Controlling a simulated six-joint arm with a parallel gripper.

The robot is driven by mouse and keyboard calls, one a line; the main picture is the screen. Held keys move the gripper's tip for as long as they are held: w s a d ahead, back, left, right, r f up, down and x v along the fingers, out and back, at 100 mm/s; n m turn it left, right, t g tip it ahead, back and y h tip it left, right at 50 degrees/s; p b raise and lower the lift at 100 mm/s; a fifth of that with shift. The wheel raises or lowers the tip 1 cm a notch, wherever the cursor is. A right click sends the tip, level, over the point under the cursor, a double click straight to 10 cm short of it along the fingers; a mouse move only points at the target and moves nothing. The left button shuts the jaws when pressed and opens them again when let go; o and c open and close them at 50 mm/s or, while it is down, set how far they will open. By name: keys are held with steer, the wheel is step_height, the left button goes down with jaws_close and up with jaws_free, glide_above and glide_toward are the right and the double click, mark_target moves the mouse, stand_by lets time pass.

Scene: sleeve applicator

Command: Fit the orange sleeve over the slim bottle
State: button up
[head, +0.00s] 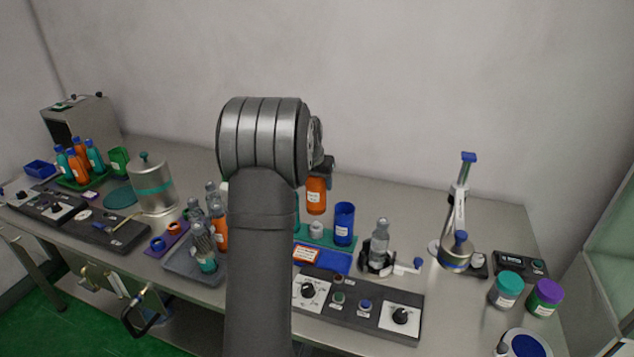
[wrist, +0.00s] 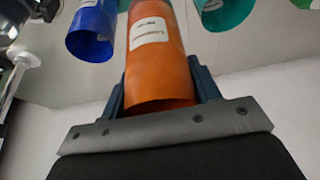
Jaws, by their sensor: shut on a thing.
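My gripper (head: 321,170) is shut on the orange sleeve (head: 316,197), a tube with a white label, held above the bench. In the wrist view the orange sleeve (wrist: 158,72) lies between the two dark blue fingers of my gripper (wrist: 158,90), its open end toward the camera. A slim grey, see-through bottle (head: 380,243) stands upright in a dark holder, to the right of the sleeve and apart from it. The bottle cannot be made out in the wrist view.
A blue sleeve (head: 344,224) stands on a green rack (head: 315,238) below my gripper. A control panel (head: 360,307) lies at the front. A tray (head: 178,262) of bottles is at left. A stand with a blue top (head: 468,158) rises at right. My arm hides the bench centre.

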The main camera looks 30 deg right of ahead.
step_height(320, 180, up, 4)
steer(key=s, duration=0.3)
step_height(320, 180, up, 5)
glide_above(384, 218)
steer(key=shift+a+f, duration=0.1)
steer(key=shift+f, duration=0.8)
steer(key=shift+f, duration=4.9)
steer(key=o, duration=1.4)
